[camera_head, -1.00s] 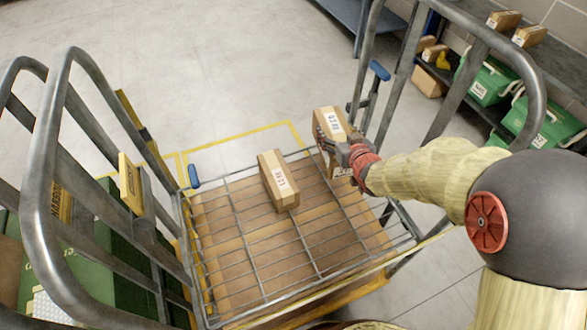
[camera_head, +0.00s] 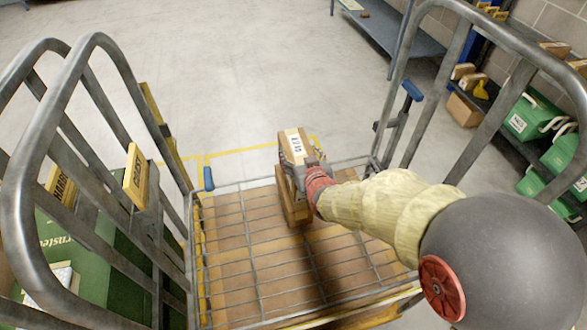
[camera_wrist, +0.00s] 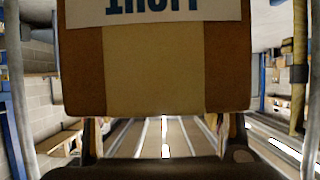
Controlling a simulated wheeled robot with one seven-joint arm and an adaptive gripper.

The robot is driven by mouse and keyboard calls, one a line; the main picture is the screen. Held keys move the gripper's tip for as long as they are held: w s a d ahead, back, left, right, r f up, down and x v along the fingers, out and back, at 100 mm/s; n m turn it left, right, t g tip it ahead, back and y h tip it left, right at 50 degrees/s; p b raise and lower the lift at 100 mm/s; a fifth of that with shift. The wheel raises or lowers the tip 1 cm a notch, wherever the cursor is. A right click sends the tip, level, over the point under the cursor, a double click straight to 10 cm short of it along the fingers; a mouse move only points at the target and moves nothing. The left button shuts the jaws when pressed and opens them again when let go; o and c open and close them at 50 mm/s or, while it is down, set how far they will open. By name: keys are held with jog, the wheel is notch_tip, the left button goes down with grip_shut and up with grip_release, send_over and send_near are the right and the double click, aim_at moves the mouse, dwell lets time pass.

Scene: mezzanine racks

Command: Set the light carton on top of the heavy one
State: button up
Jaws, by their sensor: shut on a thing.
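The light carton (camera_head: 296,146), brown with tape and a white label, is held in my gripper (camera_head: 306,174). In the wrist view the carton (camera_wrist: 155,70) fills the upper middle, its label upside down and cut off by the frame; my gripper's fingers (camera_wrist: 162,138) show below it. The heavy carton (camera_head: 291,208) sits on the wire shelf of the trolley, directly below the held carton in the head view and partly hidden by it and my gripper. I cannot tell whether the two cartons touch.
The trolley's wire shelf (camera_head: 240,245) is otherwise clear. Tall grey rails stand left (camera_head: 120,75) and right (camera_head: 455,65). Green crates (camera_head: 533,115) and small boxes sit on a rack at right. Open floor lies behind the trolley.

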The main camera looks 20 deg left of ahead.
jog(key=shift+s+a+f, duration=0.4)
jog(key=shift+a+f, duration=0.15)
jog(key=shift+f, duration=0.1)
jog(key=shift+s+a+f+b, duration=0.15)
jog(key=shift+f+b, duration=0.5)
jog(key=shift+f, duration=1.1)
jog(key=shift+f, duration=0.2)
jog(key=o, duration=1.3)
jog(key=shift+r, duration=0.2)
jog(key=p+v, duration=0.2)
jog(key=v, duration=1)
jog(key=shift+p, duration=0.4)
